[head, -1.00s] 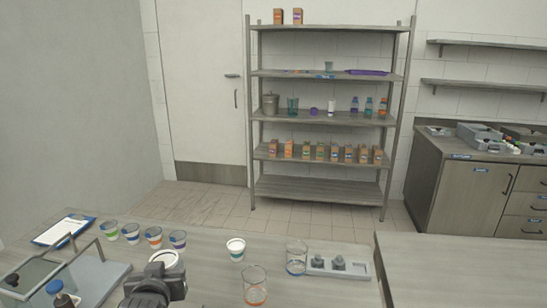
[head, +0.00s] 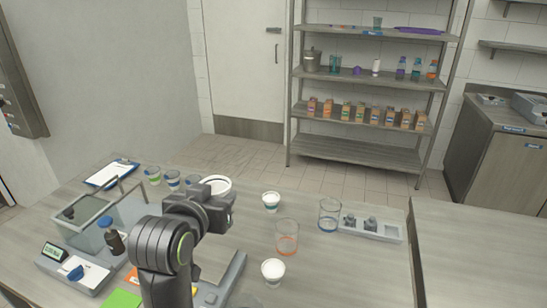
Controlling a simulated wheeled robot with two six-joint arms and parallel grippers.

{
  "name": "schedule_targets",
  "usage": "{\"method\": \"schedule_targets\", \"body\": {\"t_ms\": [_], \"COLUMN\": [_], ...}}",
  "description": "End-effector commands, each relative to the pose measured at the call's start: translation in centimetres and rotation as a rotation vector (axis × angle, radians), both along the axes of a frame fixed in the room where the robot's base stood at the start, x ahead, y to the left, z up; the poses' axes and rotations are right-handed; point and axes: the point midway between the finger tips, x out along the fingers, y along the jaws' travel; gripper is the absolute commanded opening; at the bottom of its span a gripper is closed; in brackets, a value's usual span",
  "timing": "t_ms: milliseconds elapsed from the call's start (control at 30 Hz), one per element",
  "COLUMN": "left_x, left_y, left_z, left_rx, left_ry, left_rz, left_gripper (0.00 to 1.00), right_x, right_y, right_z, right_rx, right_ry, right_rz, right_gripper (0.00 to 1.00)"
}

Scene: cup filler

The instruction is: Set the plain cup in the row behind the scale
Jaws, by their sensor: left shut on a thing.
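My left gripper (head: 222,203) is shut on the plain cup (head: 217,183), a pale cup with a white rim. It is held above the table, and the gripper hides most of its side. The row of cups stands at the back left of the table: a green-banded cup (head: 153,175), a blue-banded cup (head: 172,181) and another, partly hidden behind the held cup. The scale (head: 68,220), with glass walls and what looks like a lit display, is at the left, in front of the row. My right gripper is not in view.
A clipboard (head: 111,174) lies left of the row. A dark bottle (head: 115,240) stands beside the scale. To the right are two white cups (head: 271,202) (head: 273,271), an orange-marked beaker (head: 287,240), a blue-marked beaker (head: 328,214) and a grey weight tray (head: 390,234).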

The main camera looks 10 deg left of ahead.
Motion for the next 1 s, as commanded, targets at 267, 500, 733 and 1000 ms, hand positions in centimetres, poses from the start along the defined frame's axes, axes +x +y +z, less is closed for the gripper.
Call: {"method": "schedule_targets", "body": {"t_ms": [267, 500, 733, 1000], "left_x": [1.6, 4.8, 5.9, 6.1], "left_y": [1.4, 5.1, 7.5, 8.0], "left_z": [-2.3, -8.9, -13.8, -14.8], "left_rx": [-0.008, -0.011, -0.002, 0.0], "left_ry": [0.014, 0.017, 0.006, 0.0], "left_rz": [0.059, 0.188, 0.246, 0.256], "left_gripper": [0.21, 0.21, 0.21, 0.21], "right_x": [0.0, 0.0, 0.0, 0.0], "right_y": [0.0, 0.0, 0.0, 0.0], "right_z": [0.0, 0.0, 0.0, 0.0], "right_rx": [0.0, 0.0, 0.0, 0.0], "right_ry": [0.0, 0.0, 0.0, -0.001], "right_rz": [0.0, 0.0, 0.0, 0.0], "right_gripper": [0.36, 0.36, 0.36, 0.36]}}
